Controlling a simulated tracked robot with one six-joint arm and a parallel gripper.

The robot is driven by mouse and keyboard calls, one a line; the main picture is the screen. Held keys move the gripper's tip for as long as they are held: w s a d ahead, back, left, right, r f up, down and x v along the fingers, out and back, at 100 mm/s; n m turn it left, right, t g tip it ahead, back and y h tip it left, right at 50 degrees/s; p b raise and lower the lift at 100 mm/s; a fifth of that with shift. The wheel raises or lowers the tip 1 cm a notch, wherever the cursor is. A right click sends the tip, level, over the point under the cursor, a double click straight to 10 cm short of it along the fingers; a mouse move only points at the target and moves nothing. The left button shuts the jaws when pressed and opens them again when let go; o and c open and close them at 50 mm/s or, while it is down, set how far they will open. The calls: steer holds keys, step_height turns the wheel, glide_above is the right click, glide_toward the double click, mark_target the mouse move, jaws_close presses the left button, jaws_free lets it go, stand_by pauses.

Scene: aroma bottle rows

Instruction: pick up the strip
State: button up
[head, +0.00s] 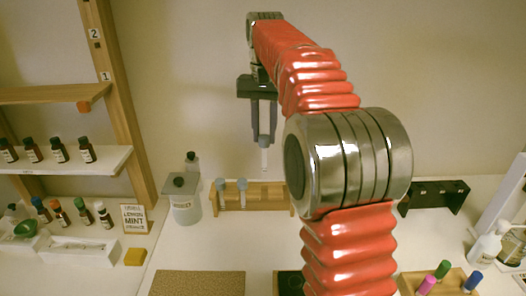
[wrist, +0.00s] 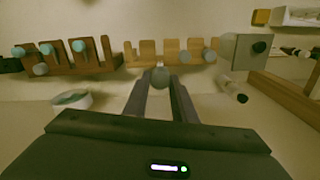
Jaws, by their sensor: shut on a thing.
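The strip (head: 264,156), a slim pale upright piece with a grey rounded top, hangs from my gripper (head: 264,130) in the head view. My gripper is shut on its upper part and holds it in the air, above and behind the light wooden rack (head: 270,197). In the wrist view the grey top (wrist: 160,77) shows between the two fingertips (wrist: 161,90), and the rest of the piece is hidden. Two similar grey-topped pieces stand in the rack's left part, one of them here (head: 242,190).
A shelf with dark bottles (head: 72,160) is at the left. A dark rack (head: 434,195) stands at the right. A brown mat (head: 198,283) lies in front. The wrist view shows a brown rack (wrist: 68,62) with teal-topped pieces.

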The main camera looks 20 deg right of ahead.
step_height(320, 180, up, 3)
steer(key=shift+f, duration=0.1)
steer(key=shift+r, duration=0.25)
steer(key=shift+s, duration=0.1)
stand_by(0.5)
